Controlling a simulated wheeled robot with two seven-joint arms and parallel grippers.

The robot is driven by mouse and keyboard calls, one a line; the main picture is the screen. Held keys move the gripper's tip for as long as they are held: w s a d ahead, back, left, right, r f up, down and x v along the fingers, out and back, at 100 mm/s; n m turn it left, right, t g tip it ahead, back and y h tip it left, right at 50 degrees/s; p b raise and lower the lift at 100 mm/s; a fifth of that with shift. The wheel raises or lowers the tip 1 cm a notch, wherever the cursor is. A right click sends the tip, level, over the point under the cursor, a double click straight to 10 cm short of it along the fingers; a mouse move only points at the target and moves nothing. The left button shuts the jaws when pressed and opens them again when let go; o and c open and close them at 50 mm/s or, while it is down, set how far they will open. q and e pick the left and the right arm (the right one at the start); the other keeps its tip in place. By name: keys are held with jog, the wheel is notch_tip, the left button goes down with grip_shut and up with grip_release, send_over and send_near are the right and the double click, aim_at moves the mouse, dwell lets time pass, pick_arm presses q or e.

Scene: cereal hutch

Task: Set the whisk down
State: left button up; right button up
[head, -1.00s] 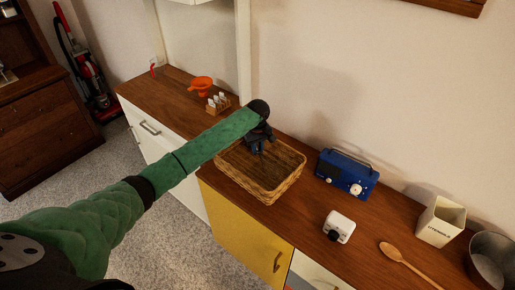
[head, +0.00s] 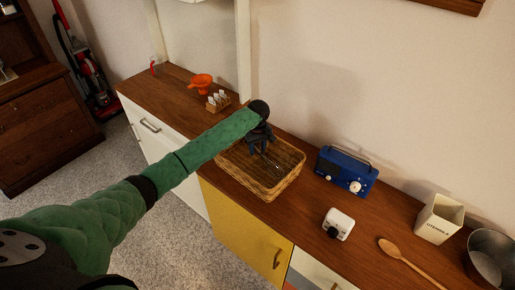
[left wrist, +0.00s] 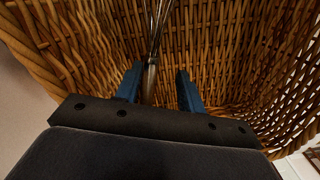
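The metal whisk (left wrist: 151,76) is inside the wicker basket (head: 284,187). In the left wrist view its wires run up the picture along the woven basket, and its handle end lies between my blue fingertips. In the head view a thin part of the whisk (head: 269,160) shows below my gripper. My left gripper (left wrist: 158,86) is over the basket, fingers spread. The handle is close to the left finger, with a clear gap to the right finger. I cannot tell whether the whisk touches the finger. My right gripper is not in view.
On the wooden counter, a blue radio (head: 346,171), a white timer (head: 338,224), a wooden spoon (head: 404,258), a utensil pot (head: 439,219) and a metal bowl (head: 491,258) stand right of the basket. A toast rack (head: 217,101) and an orange funnel (head: 201,83) stand left.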

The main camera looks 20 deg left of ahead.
aim_at(258, 152)
pick_arm(q)
jog(key=shift+r+b, duration=0.4)
jog(key=shift+r, duration=0.1)
notch_tip(258, 152, up, 4)
jog(key=shift+w+r+b, duration=0.1)
jog(key=shift+r+b, duration=0.1)
jog(key=shift+b, duration=0.85)
notch_tip(258, 152, up, 8)
jog(key=b, duration=0.2)
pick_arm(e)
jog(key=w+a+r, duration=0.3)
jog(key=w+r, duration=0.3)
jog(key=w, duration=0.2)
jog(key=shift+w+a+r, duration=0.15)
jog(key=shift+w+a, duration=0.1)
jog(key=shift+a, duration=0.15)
pick_arm(q)
jog(key=shift+f, duration=0.1)
